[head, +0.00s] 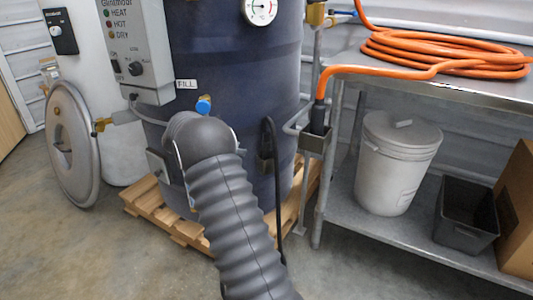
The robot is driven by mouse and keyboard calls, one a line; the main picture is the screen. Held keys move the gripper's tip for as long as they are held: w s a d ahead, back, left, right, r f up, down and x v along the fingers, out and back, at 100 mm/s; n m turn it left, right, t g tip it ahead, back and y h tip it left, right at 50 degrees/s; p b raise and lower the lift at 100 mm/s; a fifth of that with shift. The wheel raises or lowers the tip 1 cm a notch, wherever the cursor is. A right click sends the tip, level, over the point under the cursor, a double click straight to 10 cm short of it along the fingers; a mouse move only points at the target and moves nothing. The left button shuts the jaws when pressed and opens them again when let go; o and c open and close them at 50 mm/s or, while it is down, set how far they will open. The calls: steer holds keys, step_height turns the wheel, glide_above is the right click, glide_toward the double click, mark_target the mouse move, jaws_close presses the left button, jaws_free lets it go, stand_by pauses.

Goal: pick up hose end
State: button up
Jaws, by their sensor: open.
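The orange hose (385,71) runs from a coil on the metal table leftward and bends down at the table's left corner. Its dark hose end (317,118) stands upright in a small grey bracket (316,142) beside the table leg. The lowest part of the hose end is hidden by the bracket. My arm, in a dark ribbed sleeve, rises from the bottom middle toward the drum, left of the hose end and apart from it in the picture. I cannot make out my gripper's fingers; the arm's rounded end hides what lies beyond it.
A dark blue drum (235,55) with a control box (136,48) stands on a wooden pallet (192,235). A black cable (279,195) hangs between drum and table. The lower shelf holds a white bucket (396,165), black bin (468,212) and cardboard box (518,205). Floor at front left is clear.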

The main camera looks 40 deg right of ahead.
mark_target(263, 148)
steer(key=shift+n, duration=0.4)
steer(key=x, duration=0.6)
steer(key=w+x, duration=0.1)
steer(key=x, duration=0.3)
steer(key=shift+w+a+f, duration=0.1)
steer(key=shift+h, duration=0.3)
steer(key=shift+r+p+x, duration=0.2)
steer(key=shift+x, duration=1.1)
steer(key=shift+r+p+x, duration=0.15)
steer(key=shift+x, duration=1.15)
steer(key=shift+c, duration=0.3)
jaws_close()
